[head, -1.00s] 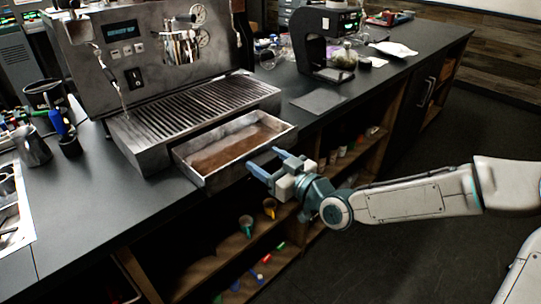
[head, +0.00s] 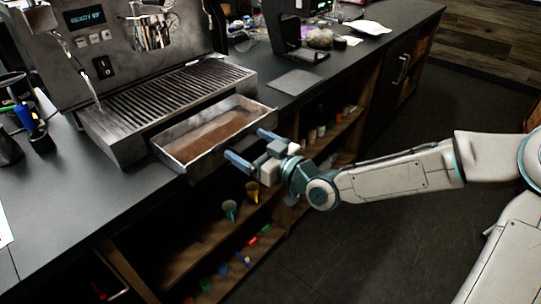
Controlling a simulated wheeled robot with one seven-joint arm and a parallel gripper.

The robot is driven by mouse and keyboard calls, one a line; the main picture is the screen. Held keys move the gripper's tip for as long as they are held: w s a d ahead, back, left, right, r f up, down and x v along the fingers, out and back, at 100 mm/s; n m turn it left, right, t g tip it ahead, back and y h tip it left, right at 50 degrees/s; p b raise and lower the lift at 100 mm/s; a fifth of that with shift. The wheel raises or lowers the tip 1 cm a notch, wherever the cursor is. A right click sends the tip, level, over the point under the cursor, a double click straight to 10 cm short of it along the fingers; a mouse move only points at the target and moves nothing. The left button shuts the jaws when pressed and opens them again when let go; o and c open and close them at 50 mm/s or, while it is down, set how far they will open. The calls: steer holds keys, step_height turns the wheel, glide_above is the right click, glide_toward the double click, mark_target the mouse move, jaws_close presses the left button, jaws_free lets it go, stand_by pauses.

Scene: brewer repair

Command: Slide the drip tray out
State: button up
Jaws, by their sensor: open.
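The drip tray (head: 176,149) is a shallow grey metal tray with brown residue on its floor. It is pulled well out of the front of the espresso machine (head: 130,65), under the slatted grate (head: 175,95), and overhangs the counter's front edge. Its back end is hidden under the machine. My gripper (head: 252,147) is at the tray's front right side, pointing toward it. Its two blue fingers are spread apart with nothing held between them. The fingertips look close to the tray's front wall; I cannot tell whether they touch it.
A flat grey pad (head: 294,82) and a black grinder-like device (head: 290,30) stand to the right. Open shelves below hold cups (head: 230,209) and small coloured items. The floor (head: 400,220) is clear.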

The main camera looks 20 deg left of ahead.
steer(key=b+v, duration=0.5)
steer(key=v, duration=0.8)
steer(key=shift+s+d, duration=0.1)
stand_by(0.6)
